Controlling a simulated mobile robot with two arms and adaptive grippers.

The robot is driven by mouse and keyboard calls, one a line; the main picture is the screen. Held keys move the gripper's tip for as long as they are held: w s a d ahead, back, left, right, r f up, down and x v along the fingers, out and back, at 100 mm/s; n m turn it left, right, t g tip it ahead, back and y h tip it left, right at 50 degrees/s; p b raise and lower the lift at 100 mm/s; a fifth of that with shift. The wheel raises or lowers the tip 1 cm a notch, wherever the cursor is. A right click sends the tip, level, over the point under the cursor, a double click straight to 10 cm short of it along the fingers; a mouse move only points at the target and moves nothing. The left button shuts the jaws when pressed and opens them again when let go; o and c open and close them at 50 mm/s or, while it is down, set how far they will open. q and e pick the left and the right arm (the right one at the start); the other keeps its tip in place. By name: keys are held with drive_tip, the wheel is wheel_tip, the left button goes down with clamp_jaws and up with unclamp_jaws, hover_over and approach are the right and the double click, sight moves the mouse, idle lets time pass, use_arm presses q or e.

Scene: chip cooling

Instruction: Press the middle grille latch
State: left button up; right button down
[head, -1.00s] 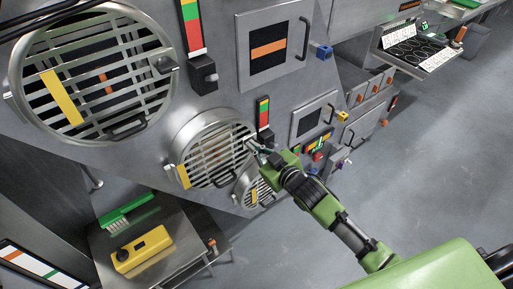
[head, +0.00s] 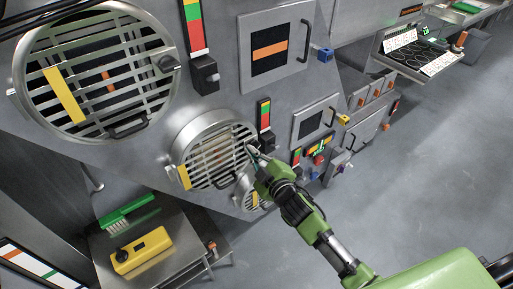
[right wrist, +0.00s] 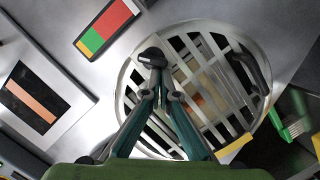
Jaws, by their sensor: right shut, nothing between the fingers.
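The middle grille (head: 208,152) is a round metal ring with slats on the slanted grey panel, between a large and a small grille. It also shows in the right wrist view (right wrist: 205,95). It has a yellow tag (head: 184,177) at its left edge and a dark handle (right wrist: 246,66). My right gripper (head: 252,152) is shut and empty, its tips at the right rim of this grille. My left gripper is out of view.
The large grille (head: 95,72) is at upper left, with its own dark latch (head: 169,63). A small grille (head: 249,192) is partly behind my right gripper. A side table (head: 178,262) holds a green brush (head: 127,211) and a yellow device (head: 141,250). Open floor lies right.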

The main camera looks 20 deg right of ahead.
use_arm(q)
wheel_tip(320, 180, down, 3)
drive_tip(key=b, duration=0.3)
use_arm(e)
drive_tip(key=n, duration=0.1)
drive_tip(key=f+n, duration=0.1)
drive_tip(key=n+t, duration=0.1)
drive_tip(key=n, duration=0.1)
drive_tip(key=shift+f+h, duration=0.25)
drive_tip(key=shift+h, duration=0.15)
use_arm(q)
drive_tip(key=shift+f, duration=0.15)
use_arm(e)
drive_tip(key=shift+f, duration=0.25)
idle(0.7)
idle(0.4)
